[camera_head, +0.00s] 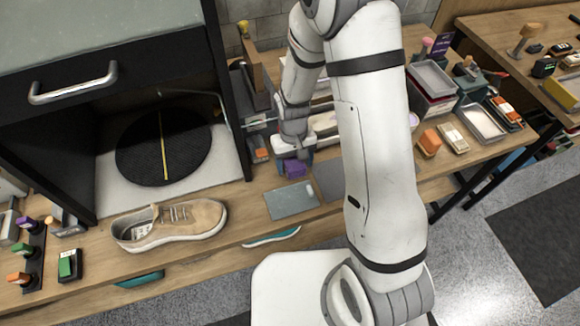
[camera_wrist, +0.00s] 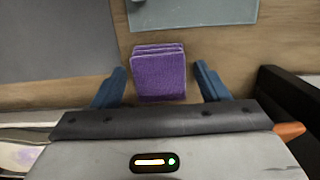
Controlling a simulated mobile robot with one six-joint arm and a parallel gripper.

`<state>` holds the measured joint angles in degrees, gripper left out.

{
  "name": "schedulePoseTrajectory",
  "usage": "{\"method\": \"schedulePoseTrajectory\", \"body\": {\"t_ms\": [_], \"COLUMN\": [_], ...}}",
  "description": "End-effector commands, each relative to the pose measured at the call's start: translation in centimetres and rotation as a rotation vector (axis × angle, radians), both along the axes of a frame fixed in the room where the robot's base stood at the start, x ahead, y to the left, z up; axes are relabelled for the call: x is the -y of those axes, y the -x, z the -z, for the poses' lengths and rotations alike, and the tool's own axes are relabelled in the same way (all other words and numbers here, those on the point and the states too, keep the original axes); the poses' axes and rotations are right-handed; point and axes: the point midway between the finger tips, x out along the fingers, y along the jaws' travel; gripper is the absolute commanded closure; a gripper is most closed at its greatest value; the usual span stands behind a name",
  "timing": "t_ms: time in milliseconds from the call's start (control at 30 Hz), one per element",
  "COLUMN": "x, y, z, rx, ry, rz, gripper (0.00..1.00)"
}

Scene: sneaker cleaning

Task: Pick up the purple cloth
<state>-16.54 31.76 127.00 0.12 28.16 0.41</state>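The purple cloth (camera_wrist: 158,74) is a folded, stacked square lying on the wooden bench in the wrist view. It also shows in the head view (camera_head: 295,168), just below my gripper. My gripper (camera_wrist: 164,84) has its two blue fingers apart, one on each side of the cloth, with gaps between fingers and cloth. In the head view the gripper (camera_head: 295,160) points down at the cloth, and the arm hides part of the bench behind it.
A grey-green flat plate (camera_head: 291,201) lies in front of the cloth, with a dark grey mat (camera_head: 328,180) to its right. A tan sneaker (camera_head: 170,225) stands at the left. A black cabinet (camera_head: 228,90) rises left of the gripper. Trays and brushes crowd the right.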

Motion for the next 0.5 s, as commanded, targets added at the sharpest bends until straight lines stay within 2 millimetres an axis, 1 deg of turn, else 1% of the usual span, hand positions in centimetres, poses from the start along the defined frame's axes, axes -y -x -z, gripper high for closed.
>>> {"method": "schedulePoseTrajectory", "body": {"t_ms": [33, 400, 467, 500], "x": [-0.01, -0.04, -0.04, -0.05], "y": [-0.01, 0.00, 0.00, -0.01], "z": [-0.02, -0.03, -0.04, -0.04], "rx": [0.000, 0.000, 0.000, 0.000], "ry": [0.000, 0.000, 0.000, 0.000], "rz": [0.000, -0.001, -0.001, -0.001], "gripper": [0.36, 0.66, 0.71, 0.72]}}
